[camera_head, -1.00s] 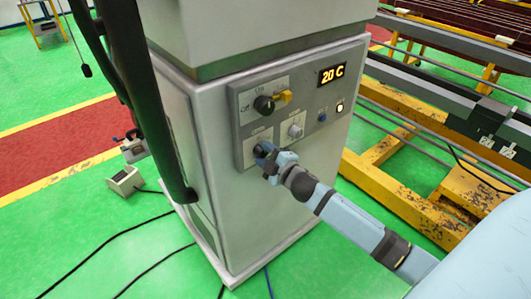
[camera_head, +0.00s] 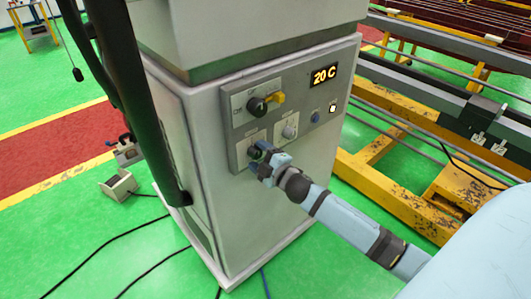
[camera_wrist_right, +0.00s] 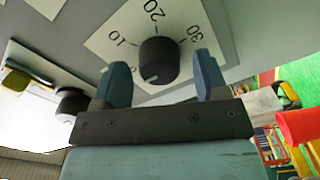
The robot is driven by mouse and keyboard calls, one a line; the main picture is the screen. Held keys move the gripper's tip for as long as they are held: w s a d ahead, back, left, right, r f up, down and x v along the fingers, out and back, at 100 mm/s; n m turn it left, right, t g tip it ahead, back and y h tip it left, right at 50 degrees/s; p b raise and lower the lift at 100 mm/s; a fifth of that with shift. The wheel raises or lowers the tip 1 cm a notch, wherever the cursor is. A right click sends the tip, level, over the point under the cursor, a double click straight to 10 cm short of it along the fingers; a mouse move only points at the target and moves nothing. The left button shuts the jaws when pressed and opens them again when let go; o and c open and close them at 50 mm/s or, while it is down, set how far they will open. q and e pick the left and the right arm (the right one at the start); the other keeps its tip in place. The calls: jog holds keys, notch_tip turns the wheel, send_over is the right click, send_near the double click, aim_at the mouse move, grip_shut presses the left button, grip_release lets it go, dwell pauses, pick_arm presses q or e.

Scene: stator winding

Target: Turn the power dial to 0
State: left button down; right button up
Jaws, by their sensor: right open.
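The control panel (camera_head: 300,110) is on the front of a grey machine cabinet. My right gripper (camera_head: 257,156) is at its lower left dial, which it mostly hides in the head view. In the right wrist view, that dial is a round black knob (camera_wrist_right: 158,60) on a white plate marked 10, 20 and 30. A pale mark on the knob points toward the bottom of the picture. My right gripper (camera_wrist_right: 162,78) is open, with one blue finger on each side of the knob and gaps between. My left gripper is not in view.
Above is a black switch knob (camera_head: 256,106) with a yellow handle (camera_head: 275,98). A yellow frame (camera_head: 385,140) stands to the right.

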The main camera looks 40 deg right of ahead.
jog(key=s+d+b, duration=0.1)
jog(key=s, duration=1.2)
jog(key=shift+s, duration=0.35)
